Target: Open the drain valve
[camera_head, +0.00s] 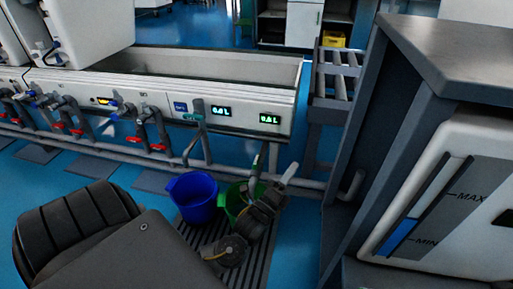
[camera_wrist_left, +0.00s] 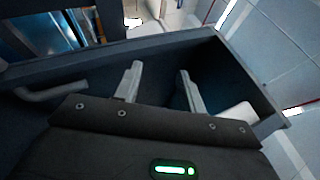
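My left gripper (camera_head: 273,184) is in front of the white test bench (camera_head: 150,112), above the green bucket (camera_head: 234,200). In the left wrist view its two pale fingers (camera_wrist_left: 161,85) are apart with nothing visible between them. Several valves with red handles (camera_head: 131,140) sit on pipes along the bench front. A teal handle (camera_head: 193,117) shows beside the left display. A thin pipe with a greenish part (camera_head: 257,162) comes down close to my left gripper; I cannot tell whether they touch. Which one is the drain valve is not clear. My right gripper is out of view.
A blue bucket (camera_head: 194,198) stands left of the green one on a dark grating. A dark frame (camera_head: 385,130) holds a white tank (camera_head: 450,210) with MAX and MIN marks at the right. A grey roller rack (camera_head: 337,75) stands behind. Blue floor is open between them.

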